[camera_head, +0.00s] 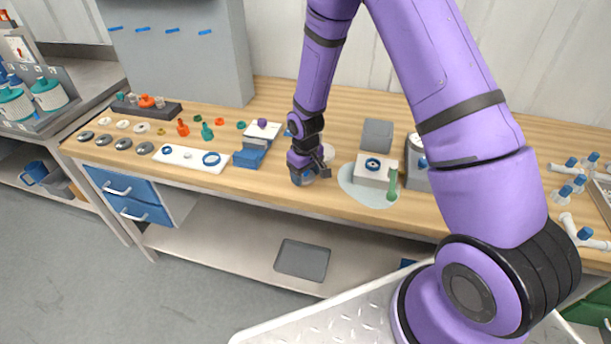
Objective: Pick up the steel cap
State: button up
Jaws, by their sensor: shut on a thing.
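My gripper (304,181) is low over the front edge of the wooden bench, near its middle. It is shut on a small grey piece that looks like the steel cap (303,177). The fingers and wrist hide most of it, so its shape and tilt cannot be told. Several grey metal discs (123,143) lie in a row at the bench's left front, well away from my gripper.
A blue box (249,158) and a white plate with blue rings (190,158) stand left of my gripper. To its right are a pale block with a blue ring (371,173) and a green upright piece (392,184). Bare bench (345,105) shows behind.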

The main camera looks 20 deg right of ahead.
jog(key=shift+r, duration=0.75)
notch_tip(320, 180, up, 2)
jog(key=shift+w+r, duration=0.1)
jog(key=shift+r, duration=0.05)
jog(key=s+r, duration=0.2)
jog(key=s, duration=0.6)
jog(key=s+r, duration=0.3)
jog(key=s, duration=0.5)
jog(key=shift+a, duration=0.35)
